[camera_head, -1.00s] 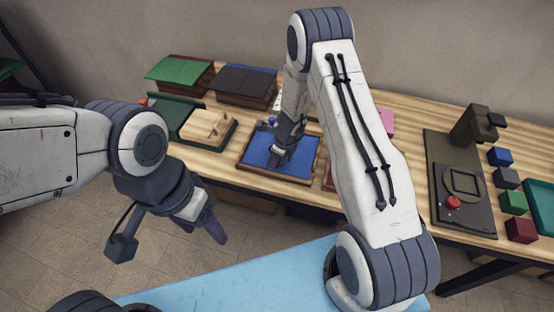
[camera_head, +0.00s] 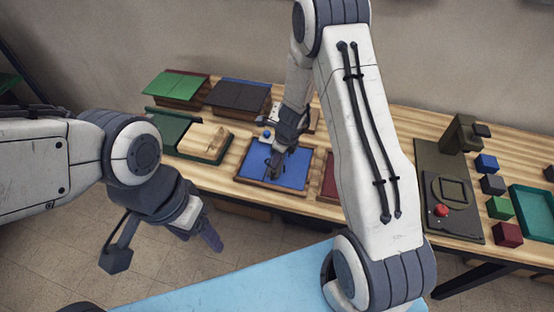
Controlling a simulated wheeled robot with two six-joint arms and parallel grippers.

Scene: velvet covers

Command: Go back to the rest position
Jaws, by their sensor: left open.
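My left gripper (camera_head: 200,234) hangs at the left over the floor, in front of the table's near edge. It is open and nothing shows between its fingers. My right gripper (camera_head: 277,166) points down over the blue panel of a wood-framed tray (camera_head: 272,185) on the table. Its fingertips are small and dark against the blue, so I cannot tell whether they are open or shut, or whether they touch the panel.
The wooden table (camera_head: 400,122) holds boxes with green (camera_head: 176,86) and dark lids (camera_head: 240,97), a light wooden block (camera_head: 205,141), a dark machine with a red button (camera_head: 441,210), and several colored cubes. A light blue surface (camera_head: 230,281) lies in front.

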